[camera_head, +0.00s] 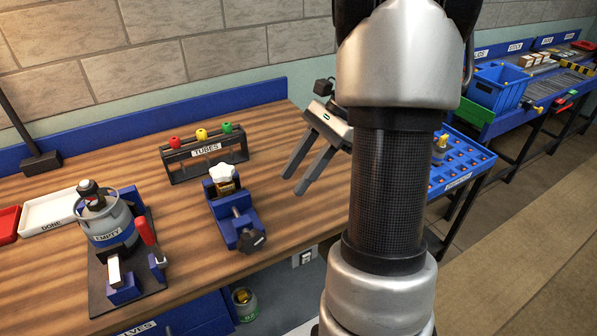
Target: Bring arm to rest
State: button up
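My gripper (308,172) hangs above the right part of the wooden bench, with its two dark fingers pointing down and to the left. The fingers stand apart with nothing seen between them. My arm's silver and black links fill the middle right of the view and hide part of the gripper's wrist. The gripper is to the right of the blue vise (240,226) and the black tube rack (206,172), and appears clear of both.
The wooden bench (285,125) also carries a grey canister (103,219) labelled EMPTY, a white tray (62,212) labelled DONE and a red tray (8,225). A blue pegged tray (470,162) and a blue bin (497,87) stand to the right. Floor is free at lower right.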

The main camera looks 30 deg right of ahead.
dwell(0.4)
jog(key=s+a+r+n+h+p, duration=0.45)
jog(key=a+r+n, duration=0.5)
jog(key=a, duration=0.25)
jog(key=s+r+n+t+h+p, duration=0.3)
jog(key=s+r+n+t, duration=0.2)
jog(key=s+r+n, duration=0.2)
jog(key=shift+a+n+t, duration=0.25)
jog(key=shift+n+t, duration=0.05)
jog(key=shift+n, duration=0.45)
jog(key=shift+s, duration=0.1)
